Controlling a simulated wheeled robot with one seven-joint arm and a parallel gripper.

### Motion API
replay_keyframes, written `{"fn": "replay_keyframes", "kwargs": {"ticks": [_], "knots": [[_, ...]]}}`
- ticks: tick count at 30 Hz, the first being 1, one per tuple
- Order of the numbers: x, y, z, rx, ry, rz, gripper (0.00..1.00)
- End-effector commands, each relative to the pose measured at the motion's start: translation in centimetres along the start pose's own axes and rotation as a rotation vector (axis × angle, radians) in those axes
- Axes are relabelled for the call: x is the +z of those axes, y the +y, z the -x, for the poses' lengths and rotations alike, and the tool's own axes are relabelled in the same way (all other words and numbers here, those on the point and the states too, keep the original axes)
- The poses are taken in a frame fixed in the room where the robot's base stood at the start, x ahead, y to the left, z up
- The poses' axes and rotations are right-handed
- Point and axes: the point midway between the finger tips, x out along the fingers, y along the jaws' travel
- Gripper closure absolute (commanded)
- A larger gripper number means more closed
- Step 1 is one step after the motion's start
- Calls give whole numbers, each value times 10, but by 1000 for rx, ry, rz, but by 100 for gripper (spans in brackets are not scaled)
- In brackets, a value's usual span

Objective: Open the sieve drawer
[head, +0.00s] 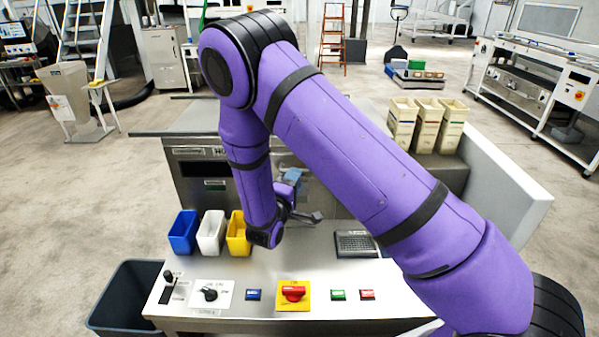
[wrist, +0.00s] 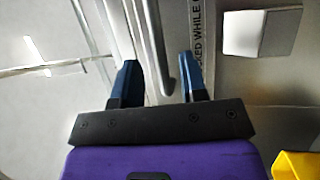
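My gripper (wrist: 158,82) shows in the wrist view with its two blue fingers apart. A long metal bar (wrist: 157,45), which looks like a handle, runs between the fingers. I cannot tell whether a finger touches it. A strip of printed text lies beside the right finger. In the head view my gripper is partly hidden by my purple arm, near the machine's grey front housing (head: 195,180). No sieve drawer can be clearly made out in the head view; my arm covers the middle of the machine.
Blue (head: 184,232), white (head: 211,232) and yellow (head: 237,236) bins stand left of my gripper. The yellow bin's edge also shows in the wrist view (wrist: 297,166). A red switch (head: 293,292) and buttons line the front panel. Several cream bins (head: 428,125) stand behind right.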

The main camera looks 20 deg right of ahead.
Motion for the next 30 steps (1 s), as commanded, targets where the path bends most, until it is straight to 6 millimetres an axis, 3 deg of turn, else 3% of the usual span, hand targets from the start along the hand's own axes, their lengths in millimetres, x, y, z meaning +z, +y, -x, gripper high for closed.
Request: {"fn": "replay_keyframes", "kwargs": {"ticks": [3, 9, 20, 25, 30], "knots": [[1, 0, -18, 2, -2, -1, 61], [0, 0, -36, 0, -1, -1, 61], [0, 0, -40, 0, 0, 0, 61], [0, 0, -40, 0, 0, 0, 100], [0, 0, -40, 0, 0, 0, 100]]}}
